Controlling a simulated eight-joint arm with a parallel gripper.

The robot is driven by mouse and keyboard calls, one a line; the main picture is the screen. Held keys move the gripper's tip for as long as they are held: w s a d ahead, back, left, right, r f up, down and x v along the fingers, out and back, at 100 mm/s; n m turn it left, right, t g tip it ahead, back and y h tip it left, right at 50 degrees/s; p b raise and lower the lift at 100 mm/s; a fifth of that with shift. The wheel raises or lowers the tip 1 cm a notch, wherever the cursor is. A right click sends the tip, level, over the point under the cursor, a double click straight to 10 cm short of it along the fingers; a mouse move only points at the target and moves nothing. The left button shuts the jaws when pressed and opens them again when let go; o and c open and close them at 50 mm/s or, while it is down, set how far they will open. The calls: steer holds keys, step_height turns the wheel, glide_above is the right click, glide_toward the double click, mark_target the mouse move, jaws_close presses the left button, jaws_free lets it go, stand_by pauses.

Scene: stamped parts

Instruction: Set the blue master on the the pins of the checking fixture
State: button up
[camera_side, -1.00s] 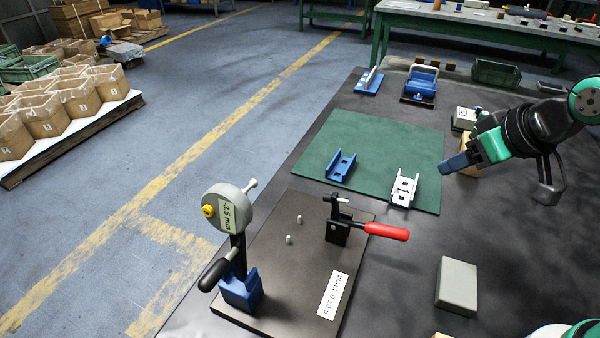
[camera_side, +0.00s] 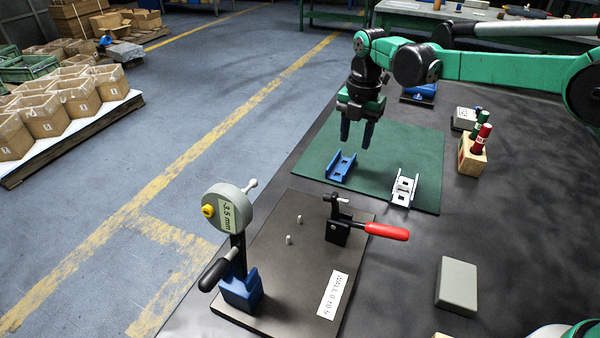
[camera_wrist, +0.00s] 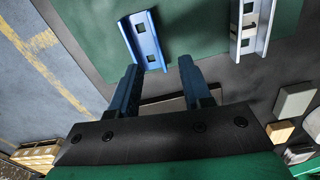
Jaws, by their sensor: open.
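The blue master (camera_side: 341,166), a blue channel-shaped part with square holes, lies on the green mat. It also shows in the wrist view (camera_wrist: 146,42), just beyond my fingertips. My gripper (camera_side: 356,143) is open and empty, pointing down above the mat close to the blue master; in the wrist view its two blue fingers (camera_wrist: 160,66) are apart with nothing between them. The checking fixture (camera_side: 266,275) is a dark plate in front of the mat. Its two short white pins (camera_side: 289,239) stand bare and upright. A toggle clamp with a red handle (camera_side: 387,231) sits beside them.
A silver channel part (camera_side: 403,188) lies right of the blue master on the green mat (camera_side: 420,140). A dial gauge (camera_side: 229,209) rises at the fixture's left. A grey block (camera_side: 457,284) and a wooden block with red and green gauges (camera_side: 472,160) stand at the right.

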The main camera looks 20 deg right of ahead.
mark_target(350, 163)
steer(key=shift+w+a+f+n, duration=0.15)
steer(key=shift+f+n, duration=0.35)
steer(key=shift+f, duration=2.8)
jaws_close()
